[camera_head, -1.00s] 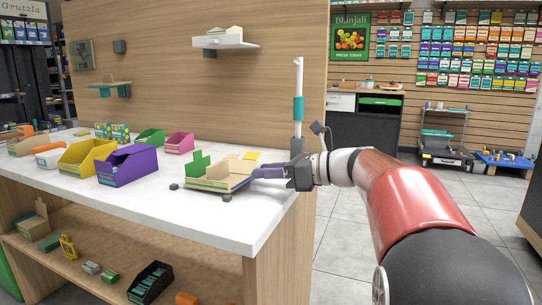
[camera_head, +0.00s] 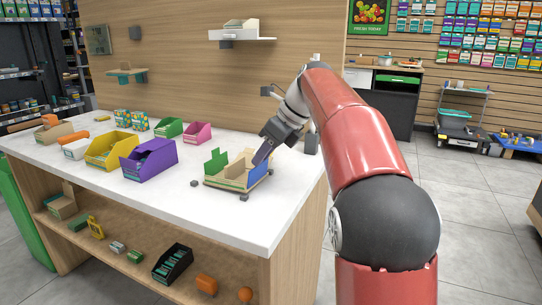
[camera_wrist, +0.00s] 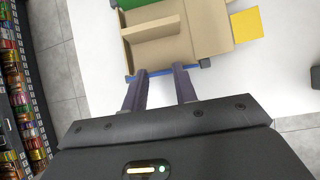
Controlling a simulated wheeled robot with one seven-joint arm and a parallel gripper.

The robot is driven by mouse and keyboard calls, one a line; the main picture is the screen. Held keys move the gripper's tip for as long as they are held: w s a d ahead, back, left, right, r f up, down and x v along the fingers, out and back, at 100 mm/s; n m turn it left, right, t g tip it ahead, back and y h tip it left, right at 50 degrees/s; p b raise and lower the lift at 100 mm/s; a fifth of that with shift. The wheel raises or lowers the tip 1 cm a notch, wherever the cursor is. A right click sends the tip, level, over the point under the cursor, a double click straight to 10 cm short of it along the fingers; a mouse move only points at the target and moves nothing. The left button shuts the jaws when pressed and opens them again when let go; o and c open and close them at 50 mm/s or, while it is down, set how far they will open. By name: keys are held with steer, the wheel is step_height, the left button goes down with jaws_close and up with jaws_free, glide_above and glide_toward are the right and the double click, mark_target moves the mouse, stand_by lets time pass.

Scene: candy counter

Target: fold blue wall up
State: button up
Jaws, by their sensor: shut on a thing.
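The cardboard box (camera_head: 232,182) sits on the white counter, with its green wall (camera_head: 215,163) standing at the left. The blue wall (camera_head: 258,172) stands up at the box's right side. In the wrist view the blue wall shows as a thin blue edge (camera_wrist: 160,71) along the box. My gripper (camera_head: 262,157) comes down from the upper right and its fingers are shut on the blue wall. In the wrist view my gripper (camera_wrist: 161,70) has its fingertips on either side of that edge. The yellow wall (camera_wrist: 246,25) lies folded outward there.
Small dark feet or blocks (camera_head: 244,197) sit around the box. A purple bin (camera_head: 149,160), a yellow bin (camera_head: 111,151) and a pink bin (camera_head: 197,132) stand to the left. The counter in front of the box is clear. A wooden panel (camera_head: 190,70) rises behind.

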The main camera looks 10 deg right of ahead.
steer(key=shift+w+a+g+h, duration=0.35)
steer(key=shift+a+g+h, duration=0.15)
steer(key=shift+h, duration=0.1)
steer(key=o, duration=1)
steer(key=shift+r, duration=0.1)
steer(key=shift+v, duration=3.85)
steer(key=shift+r, duration=0.1)
